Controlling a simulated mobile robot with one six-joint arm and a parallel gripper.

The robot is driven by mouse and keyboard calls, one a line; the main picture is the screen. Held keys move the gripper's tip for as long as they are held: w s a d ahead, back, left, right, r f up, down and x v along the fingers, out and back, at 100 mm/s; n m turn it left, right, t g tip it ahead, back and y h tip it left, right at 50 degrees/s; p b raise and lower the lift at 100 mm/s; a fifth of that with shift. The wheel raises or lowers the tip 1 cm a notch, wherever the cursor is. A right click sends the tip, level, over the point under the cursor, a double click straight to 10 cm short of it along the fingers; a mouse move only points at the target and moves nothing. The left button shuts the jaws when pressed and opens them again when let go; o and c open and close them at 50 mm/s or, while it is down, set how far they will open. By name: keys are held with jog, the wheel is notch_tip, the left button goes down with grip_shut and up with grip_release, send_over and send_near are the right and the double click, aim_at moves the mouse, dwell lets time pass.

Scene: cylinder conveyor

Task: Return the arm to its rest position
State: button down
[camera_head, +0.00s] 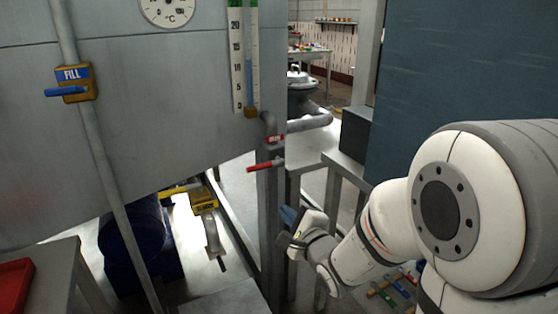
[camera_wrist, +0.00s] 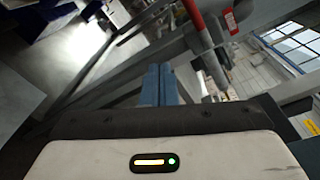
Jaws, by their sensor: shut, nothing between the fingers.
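My gripper (camera_head: 287,215) is at the middle of the head view, at the end of my white arm, which reaches in from the right. In the wrist view its two blue fingers (camera_wrist: 158,84) are together, with nothing between them. The fingertips point toward grey metal framework. A red valve handle (camera_head: 265,165) is a little above and left of the gripper in the head view. The same red handle (camera_wrist: 196,24) shows beyond the fingers in the wrist view. I cannot tell the exact gap between them.
A large grey tank (camera_head: 150,130) with a blue FILL valve (camera_head: 72,82) and a level gauge stands at left. A blue barrel (camera_head: 140,245) is below it. A red tray (camera_head: 14,288) lies at lower left. A dark blue panel (camera_head: 465,70) rises behind my arm.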

jog(key=s+d+r+n+g+h+p, duration=0.6)
jog(key=s+d+r+n+h+p, duration=0.1)
jog(key=d+r+n+p, duration=0.4)
jog(key=s+r+n+g+p, duration=0.3)
jog(key=s+p, duration=0.1)
jog(key=s, duration=0.3)
jog(key=s+d+r+n+g+p, duration=0.1)
jog(key=s+r+n+g+p, duration=0.2)
jog(key=s, duration=0.5)
jog(key=shift+s+d+r+n+g+h+p, duration=0.2)
jog(key=shift+d+r+n+g+h+p, duration=0.15)
jog(key=shift+r+n+p, duration=0.4)
jog(key=shift+a+f, duration=0.1)
jog(key=shift+a, duration=0.05)
